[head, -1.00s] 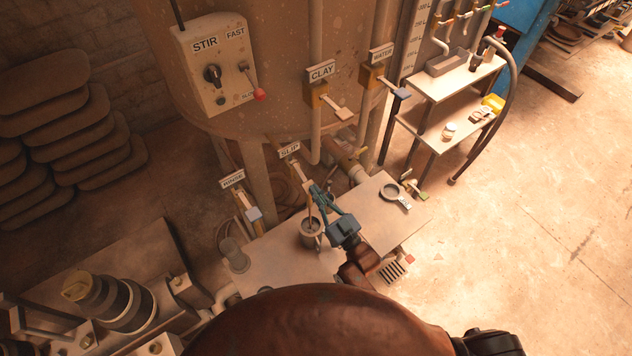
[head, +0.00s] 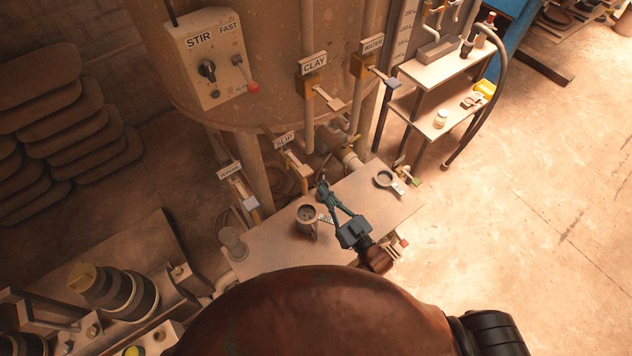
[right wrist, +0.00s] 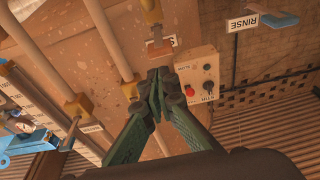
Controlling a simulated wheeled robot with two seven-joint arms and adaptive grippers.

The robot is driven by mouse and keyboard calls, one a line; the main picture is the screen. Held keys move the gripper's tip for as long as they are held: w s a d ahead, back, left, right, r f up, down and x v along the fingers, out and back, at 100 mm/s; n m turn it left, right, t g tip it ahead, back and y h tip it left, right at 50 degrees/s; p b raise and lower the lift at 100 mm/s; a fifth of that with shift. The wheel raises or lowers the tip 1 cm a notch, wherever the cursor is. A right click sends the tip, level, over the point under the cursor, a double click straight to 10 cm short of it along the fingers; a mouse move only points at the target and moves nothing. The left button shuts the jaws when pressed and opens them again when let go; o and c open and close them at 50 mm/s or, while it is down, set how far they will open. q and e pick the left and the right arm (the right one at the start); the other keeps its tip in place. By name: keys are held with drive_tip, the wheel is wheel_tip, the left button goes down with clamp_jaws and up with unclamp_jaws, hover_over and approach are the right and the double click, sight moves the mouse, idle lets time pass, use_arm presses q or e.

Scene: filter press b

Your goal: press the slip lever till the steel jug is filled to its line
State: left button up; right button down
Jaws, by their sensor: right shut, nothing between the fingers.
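The slip lever (head: 298,163), pale and paddle-shaped, sticks out from its brass valve under the SLIP sign (head: 284,140). The lever also shows in the right wrist view (right wrist: 160,48), just beyond my fingertips. The steel jug (head: 307,219) stands upright on the bench below the slip valve. Its inside looks grey; I cannot make out the line or the level. My right gripper (head: 322,186) is shut and empty, just right of the lever and above the jug, apparently apart from both. Its green fingers meet in the right wrist view (right wrist: 157,80). My left gripper is out of view.
The CLAY lever (head: 331,102), WATER lever (head: 384,80) and RINSE lever (head: 248,200) sit around the tank. A ring-shaped tool (head: 385,180) lies on the bench (head: 275,247) to the right. A grey cup-like object (head: 233,243) stands at its left.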

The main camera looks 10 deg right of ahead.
drive_tip(key=shift+r+v, duration=0.2)
drive_tip(key=shift+v, duration=1.8)
